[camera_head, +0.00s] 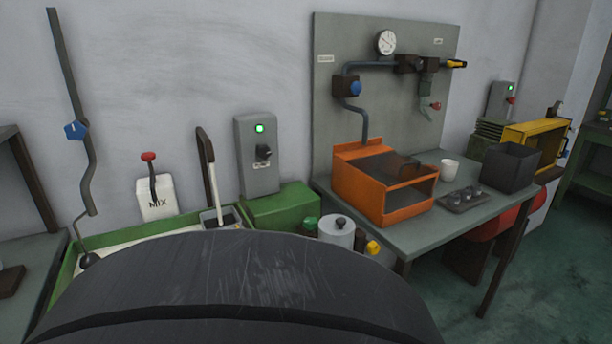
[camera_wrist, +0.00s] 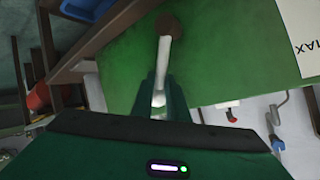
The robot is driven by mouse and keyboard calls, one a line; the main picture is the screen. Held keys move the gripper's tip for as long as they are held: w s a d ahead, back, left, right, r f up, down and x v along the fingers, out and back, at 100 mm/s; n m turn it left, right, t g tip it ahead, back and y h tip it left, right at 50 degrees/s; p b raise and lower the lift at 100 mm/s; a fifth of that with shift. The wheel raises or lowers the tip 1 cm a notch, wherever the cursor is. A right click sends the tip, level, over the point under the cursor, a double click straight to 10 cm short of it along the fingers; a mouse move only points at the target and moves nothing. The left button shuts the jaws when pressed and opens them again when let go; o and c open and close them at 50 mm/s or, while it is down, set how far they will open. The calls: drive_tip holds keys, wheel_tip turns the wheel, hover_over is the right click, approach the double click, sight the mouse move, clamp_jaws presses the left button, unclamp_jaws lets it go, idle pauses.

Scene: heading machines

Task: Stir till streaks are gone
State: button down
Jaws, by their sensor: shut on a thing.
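In the wrist view, my gripper (camera_wrist: 160,98) is shut on a pale rod (camera_wrist: 164,62) with a dark brown round end. The rod lies in front of a green panel (camera_wrist: 215,55) bearing a white label reading MAX (camera_wrist: 302,40). I cannot tell whether the rod's end touches the panel. In the head view, a green-rimmed tank (camera_head: 66,280) with pale contents stands at lower left, largely hidden by my dark arm. Streaks cannot be made out. A white box marked MIX (camera_head: 156,202) with a red-knobbed lever stands behind the tank.
A grey switch box (camera_head: 258,175) shows a green light. An orange open-fronted box (camera_head: 375,190), a white cup (camera_head: 449,169) and a black bin (camera_head: 511,168) stand on the grey bench (camera_head: 420,232). A metal canister (camera_head: 337,231) stands left of the bench. A bent pipe (camera_head: 75,160) hangs at left.

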drive_tip(key=shift+s, duration=0.15)
drive_tip(key=c, duration=1.8)
unclamp_jaws()
drive_tip(key=shift+c, duration=0.2)
drive_tip(key=shift+o, duration=0.6)
drive_tip(key=shift+r, duration=0.15)
